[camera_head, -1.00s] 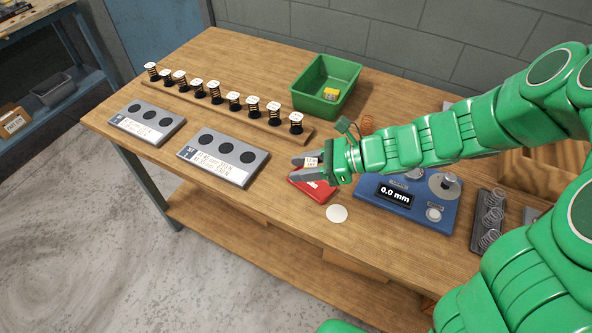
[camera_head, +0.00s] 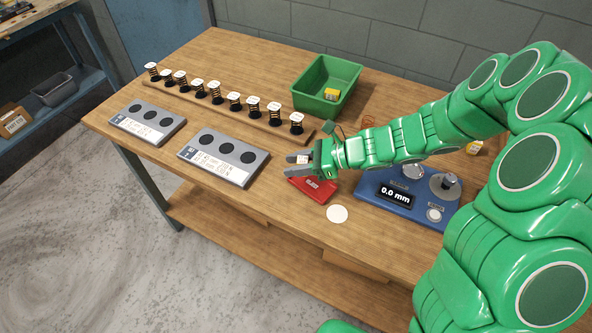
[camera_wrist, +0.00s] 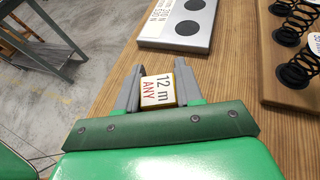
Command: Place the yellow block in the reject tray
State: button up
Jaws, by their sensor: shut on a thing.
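My gripper (camera_head: 294,165) is shut on a small block (camera_wrist: 158,90) with a white label reading "12 m ANY" and tan-yellow edges. The block also shows between the fingers in the head view (camera_head: 303,159). A flat red tray-like thing (camera_head: 314,189) lies on the bench just below and in front of my gripper in the picture. Whether it is the reject tray, I cannot tell. A yellow block (camera_head: 332,94) sits inside the green bin (camera_head: 312,104). Another yellowish block (camera_head: 474,147) shows at the right beyond my arm.
Two grey plates with black round recesses, one at left (camera_head: 147,122) and one nearer (camera_head: 223,157), lie on the bench. A wooden rack (camera_head: 265,127) holds several springs with white tops. A blue gauge (camera_head: 398,200) reading 0.0 mm stands right. A white disc (camera_head: 337,214) lies in front.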

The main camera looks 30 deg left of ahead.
aim_at(296, 179)
jog(key=shift+f, duration=1.6)
jog(key=o, duration=1)
jog(key=shift+f, duration=0.1)
jog(key=shift+w+d+r, duration=0.15)
jog(key=shift+d+r, duration=0.05)
jog(key=shift+r, duration=0.05)
jog(key=v, duration=1.1)
jog(key=shift+d+r, duration=0.2)
